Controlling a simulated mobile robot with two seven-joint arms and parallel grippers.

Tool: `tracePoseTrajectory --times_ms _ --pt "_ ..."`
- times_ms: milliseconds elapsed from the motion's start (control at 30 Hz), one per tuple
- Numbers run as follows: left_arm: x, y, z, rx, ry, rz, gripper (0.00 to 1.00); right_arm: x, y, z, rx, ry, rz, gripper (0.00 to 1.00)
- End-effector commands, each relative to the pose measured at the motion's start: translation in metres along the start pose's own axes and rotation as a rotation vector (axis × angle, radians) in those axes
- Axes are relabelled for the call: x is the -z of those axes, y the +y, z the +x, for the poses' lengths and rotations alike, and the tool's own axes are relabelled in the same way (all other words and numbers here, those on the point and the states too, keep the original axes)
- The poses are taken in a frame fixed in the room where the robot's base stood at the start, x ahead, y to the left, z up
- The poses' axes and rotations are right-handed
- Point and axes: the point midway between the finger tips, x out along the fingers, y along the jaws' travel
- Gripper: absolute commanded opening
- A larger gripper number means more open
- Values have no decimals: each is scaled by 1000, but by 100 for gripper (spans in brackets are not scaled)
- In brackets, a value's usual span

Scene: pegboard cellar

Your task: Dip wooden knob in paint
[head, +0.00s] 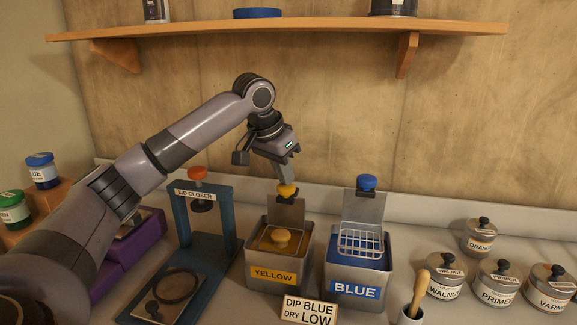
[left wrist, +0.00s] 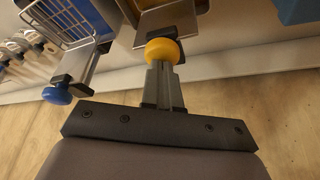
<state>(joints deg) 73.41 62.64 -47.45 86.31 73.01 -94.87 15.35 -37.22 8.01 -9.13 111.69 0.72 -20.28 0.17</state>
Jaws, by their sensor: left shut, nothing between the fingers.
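The yellow tank (head: 272,276) has its lid raised upright at the back, with a yellow lid knob (head: 287,190) on top. My left gripper (head: 286,180) is shut and empty at the yellow lid knob. In the left wrist view its fingertips (left wrist: 163,68) meet or nearly meet that knob; I cannot tell if they touch. My right gripper is out of view.
A sign (head: 309,310) reads "DIP BLUE DRY LOW". A lid closer stand (head: 189,222) is on the left. Lidded tins (head: 498,285) stand at the right. A cup with a wooden handle (head: 420,284) is in front. A wooden shelf (head: 300,27) runs above.

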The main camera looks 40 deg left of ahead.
Motion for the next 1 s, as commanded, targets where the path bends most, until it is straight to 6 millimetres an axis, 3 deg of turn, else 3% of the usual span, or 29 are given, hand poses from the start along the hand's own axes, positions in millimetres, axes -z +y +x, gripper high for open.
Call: tracePoseTrajectory --times_ms 1000 --pt "20 0 -46 0 0 0 0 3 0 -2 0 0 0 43"
